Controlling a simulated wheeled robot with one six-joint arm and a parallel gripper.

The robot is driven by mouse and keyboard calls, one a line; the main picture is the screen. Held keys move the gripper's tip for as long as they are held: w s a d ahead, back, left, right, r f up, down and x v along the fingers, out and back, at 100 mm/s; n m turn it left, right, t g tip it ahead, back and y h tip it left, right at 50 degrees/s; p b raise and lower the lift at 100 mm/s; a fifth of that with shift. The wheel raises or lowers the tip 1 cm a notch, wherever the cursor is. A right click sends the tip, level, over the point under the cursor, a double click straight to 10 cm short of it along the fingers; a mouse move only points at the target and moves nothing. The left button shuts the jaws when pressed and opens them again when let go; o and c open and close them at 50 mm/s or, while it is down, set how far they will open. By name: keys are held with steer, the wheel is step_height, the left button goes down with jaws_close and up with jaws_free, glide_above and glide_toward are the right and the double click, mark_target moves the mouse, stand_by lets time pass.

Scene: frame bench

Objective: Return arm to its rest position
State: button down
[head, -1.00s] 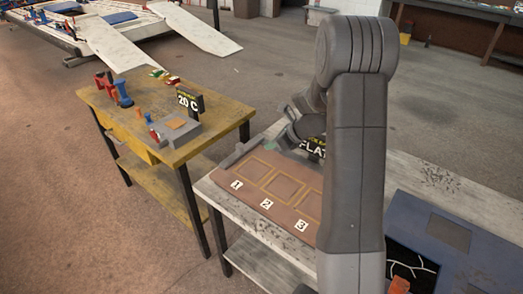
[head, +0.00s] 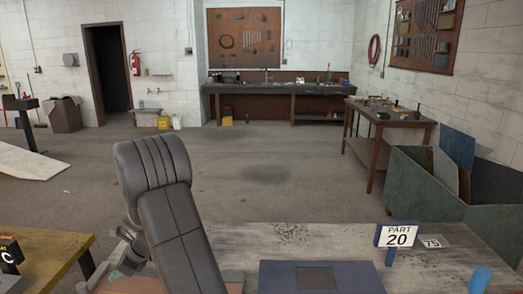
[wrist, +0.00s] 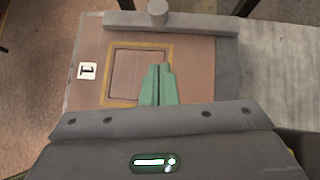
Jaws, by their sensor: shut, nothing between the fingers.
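My gripper (wrist: 158,70) shows in the wrist view as two green fingers pressed together, with nothing between them. It hangs over a brown board (wrist: 88,50) with a yellow-outlined square and a label "1" (wrist: 87,71). The fingertips overlap the lower right part of that square in the picture. I cannot tell their height above the board. In the head view my grey arm stands bent at the lower left over the grey bench, and the gripper's fingers are not clear there.
A grey bar (wrist: 180,23) with a round knob runs along the board's edge. In the head view, a blue plate (head: 280,278), a "PART 20" sign (head: 396,236) and a blue cylinder (head: 480,278) are on the grey bench (head: 300,238). A yellow table (head: 50,250) stands left. Open floor lies beyond.

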mark_target(88, 290)
steer(key=x, duration=0.5)
steer(key=shift+p, duration=0.35)
steer(key=a, duration=0.3)
steer(key=shift+s+a+f+p, duration=0.2)
steer(key=shift+a+f+p, duration=0.05)
steer(key=shift+f+p, duration=0.1)
steer(key=shift+a, duration=0.6)
